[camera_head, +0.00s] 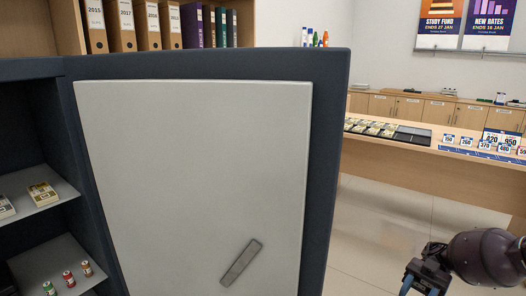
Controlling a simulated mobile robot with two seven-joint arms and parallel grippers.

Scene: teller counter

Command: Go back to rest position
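My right gripper (420,283) is at the lower right corner, over the floor and to the right of the safe door. It is dark with blue parts at its fingers. Its fingertips run to the bottom edge, so I cannot tell whether it is open or shut. Nothing shows in it. My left arm and gripper are not in view. The safe door (190,170) is a large grey panel with a dark frame and a slanted handle (241,263). It stands swung open beside the safe's dark interior.
Safe shelves (62,190) at left hold banknote bundles (42,193) and several small coloured rolls (68,279). Binders (150,25) stand behind. A wooden counter (400,156) at right carries a cash tray (410,135) and number cards (500,141). Bare floor (370,235) lies between door and counter.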

